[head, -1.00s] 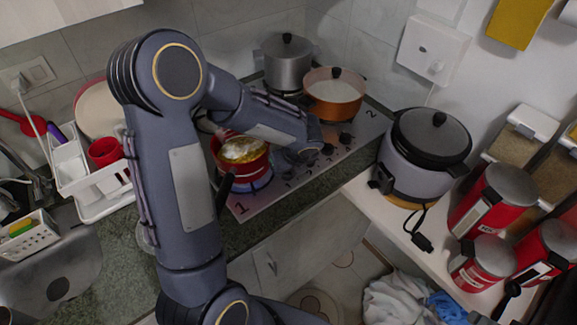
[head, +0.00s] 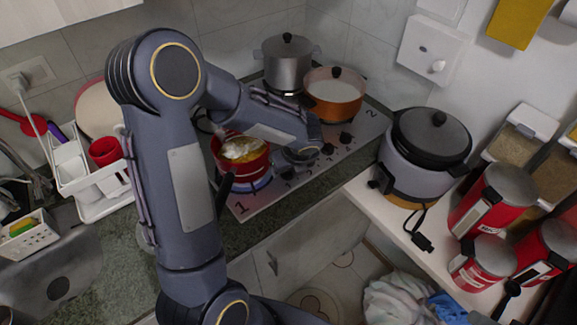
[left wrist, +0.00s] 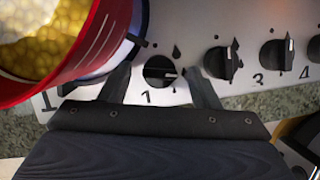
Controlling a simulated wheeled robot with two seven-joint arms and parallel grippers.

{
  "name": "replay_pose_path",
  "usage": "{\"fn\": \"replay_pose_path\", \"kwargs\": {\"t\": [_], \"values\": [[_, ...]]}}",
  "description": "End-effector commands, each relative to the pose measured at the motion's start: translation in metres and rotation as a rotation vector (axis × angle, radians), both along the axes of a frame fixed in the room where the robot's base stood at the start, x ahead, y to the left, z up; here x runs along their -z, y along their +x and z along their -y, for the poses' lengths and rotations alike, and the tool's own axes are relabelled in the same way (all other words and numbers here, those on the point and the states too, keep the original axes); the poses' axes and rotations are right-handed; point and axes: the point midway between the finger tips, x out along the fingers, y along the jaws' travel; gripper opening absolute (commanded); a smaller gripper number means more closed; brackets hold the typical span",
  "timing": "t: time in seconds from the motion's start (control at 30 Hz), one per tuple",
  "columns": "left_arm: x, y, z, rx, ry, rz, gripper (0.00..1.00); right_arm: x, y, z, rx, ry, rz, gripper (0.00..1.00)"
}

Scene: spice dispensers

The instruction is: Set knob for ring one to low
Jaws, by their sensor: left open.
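The black knob for ring one (left wrist: 160,72) has a small "1" beneath it on the steel hob panel. My left gripper (left wrist: 161,86) is open, with one finger on each side of this knob. I cannot tell whether the fingers touch it. In the head view my left gripper (head: 294,160) is over the knob row, beside the red pot, and its fingers are mostly hidden. My right gripper is not in view.
The red pot (head: 238,168) stands over a blue flame on ring one, close to my gripper. Knobs two (left wrist: 222,62) and three (left wrist: 276,53) are to the right. An orange pot (head: 334,104) and a steel pot (head: 287,68) stand at the back.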

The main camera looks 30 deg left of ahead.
Motion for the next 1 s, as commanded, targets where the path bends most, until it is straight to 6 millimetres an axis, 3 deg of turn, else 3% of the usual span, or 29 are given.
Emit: {"fn": "replay_pose_path", "kwargs": {"t": [0.3, 0.5, 0.87, 1.0], "values": [[-0.047, -0.01, 0.016, 0.002, -0.001, 0.006, 0.56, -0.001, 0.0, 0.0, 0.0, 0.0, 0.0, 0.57], [-0.067, -0.015, 0.023, 0.002, -0.001, 0.004, 0.56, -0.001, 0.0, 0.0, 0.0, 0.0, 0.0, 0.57], [-0.069, -0.016, 0.023, -0.003, -0.001, 0.001, 0.57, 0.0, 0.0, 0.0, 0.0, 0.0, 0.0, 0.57], [-0.064, -0.01, 0.013, -0.152, -0.015, 0.009, 0.57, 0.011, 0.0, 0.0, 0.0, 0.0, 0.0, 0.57]]}}
